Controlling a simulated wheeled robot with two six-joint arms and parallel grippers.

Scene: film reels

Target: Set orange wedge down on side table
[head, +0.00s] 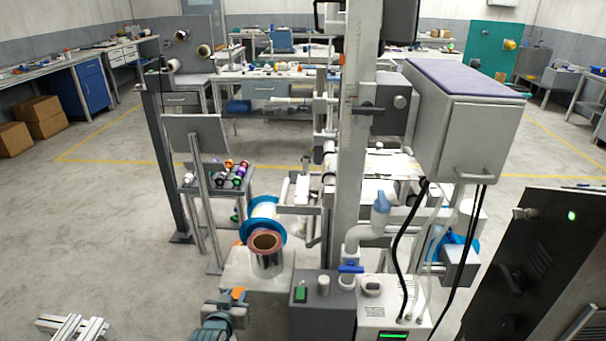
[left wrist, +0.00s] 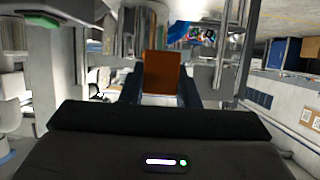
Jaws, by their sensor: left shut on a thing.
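My left gripper (head: 232,303) is low in the head view and shut on the orange wedge (head: 239,294). In the left wrist view the orange wedge (left wrist: 162,72) sits upright between the two dark fingers (left wrist: 161,88), which cover its lower sides. In the head view the wedge is small and partly covered by the gripper, in front of a grey block. A small side table (head: 213,187) stands farther back, left of the machine column, with several coloured spools on it. The wedge is well apart from that table. My right gripper is not in view.
A blue-rimmed reel (head: 263,222) and a copper-topped cylinder (head: 267,253) stand just beyond the gripper. A grey control box (head: 323,310) is close on its right. A tilted grey panel on posts (head: 195,134) rises by the side table. Open floor lies to the left.

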